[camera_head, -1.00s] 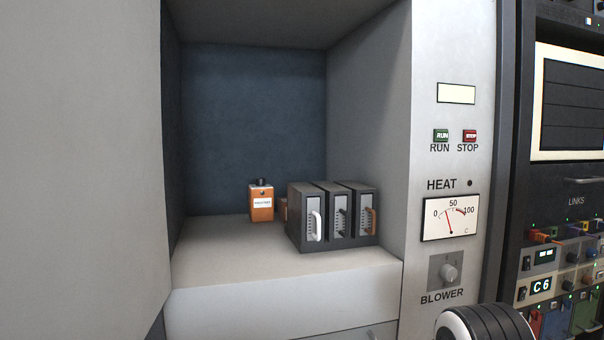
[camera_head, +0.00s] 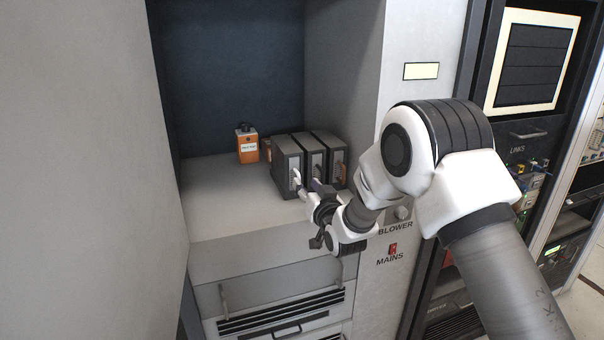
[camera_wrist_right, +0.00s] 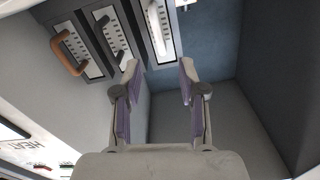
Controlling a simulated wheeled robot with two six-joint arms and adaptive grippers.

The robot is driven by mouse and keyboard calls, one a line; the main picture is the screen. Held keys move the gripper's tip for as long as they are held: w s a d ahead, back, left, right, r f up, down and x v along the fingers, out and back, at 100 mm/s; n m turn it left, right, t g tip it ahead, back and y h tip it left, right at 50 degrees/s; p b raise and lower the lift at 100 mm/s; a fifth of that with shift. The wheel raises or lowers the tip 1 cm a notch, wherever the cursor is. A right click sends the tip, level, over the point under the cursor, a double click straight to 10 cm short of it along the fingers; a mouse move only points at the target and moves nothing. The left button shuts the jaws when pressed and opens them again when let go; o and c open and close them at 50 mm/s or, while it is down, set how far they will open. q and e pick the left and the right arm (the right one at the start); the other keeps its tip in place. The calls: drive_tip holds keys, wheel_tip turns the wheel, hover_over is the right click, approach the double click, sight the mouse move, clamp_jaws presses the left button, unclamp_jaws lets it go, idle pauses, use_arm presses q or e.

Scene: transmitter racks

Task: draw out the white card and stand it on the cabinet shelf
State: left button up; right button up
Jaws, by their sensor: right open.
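The white card (camera_head: 286,160) is a dark upright module with a white handle, leftmost of three modules standing side by side on the cabinet shelf (camera_head: 225,203). In the right wrist view its white handle (camera_wrist_right: 156,25) shows at the top, just beyond the fingertips. My right gripper (camera_head: 309,188) is in front of the modules, close to the white handle. The right wrist view shows its fingers (camera_wrist_right: 159,68) apart with nothing between them. I cannot tell whether a finger touches the handle. My left gripper is not in view.
A module with a black handle (camera_head: 313,150) and one with an orange handle (camera_head: 332,150) stand to the right. An orange box (camera_head: 247,146) stands further back on the left. The shelf's left part is clear. Cabinet walls close in both sides.

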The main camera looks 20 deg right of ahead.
sight(298, 172)
drive_tip(key=w+p, duration=0.2)
drive_tip(key=w, duration=0.5)
drive_tip(key=shift+a, duration=0.15)
drive_tip(key=shift+s+a+r, duration=0.1)
drive_tip(key=shift+r, duration=0.1)
drive_tip(key=shift+c, duration=0.6)
clamp_jaws()
